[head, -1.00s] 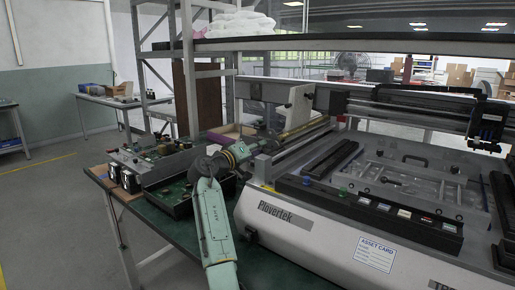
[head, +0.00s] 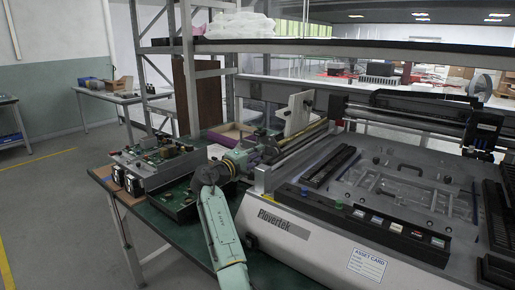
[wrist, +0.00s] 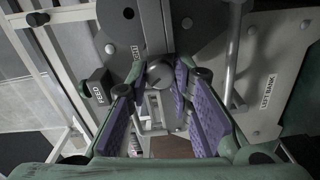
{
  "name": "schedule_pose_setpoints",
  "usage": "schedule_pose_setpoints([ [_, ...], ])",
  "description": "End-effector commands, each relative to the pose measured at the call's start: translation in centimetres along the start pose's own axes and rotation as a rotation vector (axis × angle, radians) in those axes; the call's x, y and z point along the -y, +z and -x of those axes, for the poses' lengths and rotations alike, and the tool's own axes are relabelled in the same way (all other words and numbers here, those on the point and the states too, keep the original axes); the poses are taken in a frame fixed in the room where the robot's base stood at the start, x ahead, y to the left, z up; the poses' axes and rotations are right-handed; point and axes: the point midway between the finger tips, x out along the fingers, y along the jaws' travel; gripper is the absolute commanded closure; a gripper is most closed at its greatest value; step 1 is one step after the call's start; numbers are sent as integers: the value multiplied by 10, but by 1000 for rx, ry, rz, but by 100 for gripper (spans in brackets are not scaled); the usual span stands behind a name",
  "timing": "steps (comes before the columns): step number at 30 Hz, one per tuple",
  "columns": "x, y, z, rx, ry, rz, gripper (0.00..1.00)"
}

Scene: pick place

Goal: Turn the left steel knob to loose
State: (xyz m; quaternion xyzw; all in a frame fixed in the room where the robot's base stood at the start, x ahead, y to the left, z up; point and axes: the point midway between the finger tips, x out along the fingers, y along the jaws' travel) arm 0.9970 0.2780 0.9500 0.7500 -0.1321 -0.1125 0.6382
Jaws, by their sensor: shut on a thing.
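A round steel knob (wrist: 160,73) sits in the middle of the wrist view, on a grey part of the machine. My gripper (wrist: 160,82) has purple-padded fingers on both sides of the knob and is shut on it. A "TIGHT" label (wrist: 135,47) is beside the knob, up and to the left. A "LEFT BANK" label (wrist: 267,91) is on the pale panel at the right. In the head view my gripper (head: 275,138) reaches the left side of the Plovertek machine (head: 283,222); the knob cannot be made out there.
A black block marked "FEED" (wrist: 98,88) is close left of my fingers. An upright white plate (head: 298,112) stands near my gripper. An open electronics tray (head: 155,160) lies on the green bench left of my arm. The floor at the left is clear.

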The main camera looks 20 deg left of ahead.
Motion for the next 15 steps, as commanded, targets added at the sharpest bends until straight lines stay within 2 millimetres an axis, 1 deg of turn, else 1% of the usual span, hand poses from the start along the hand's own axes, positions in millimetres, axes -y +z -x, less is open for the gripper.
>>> schedule_pose_setpoints([
  [1,-2,-1,0,-2,0,30,100],
  [6,-1,-1,0,-2,0,111,100],
  [15,0,-1,1,-3,0,173,100],
])
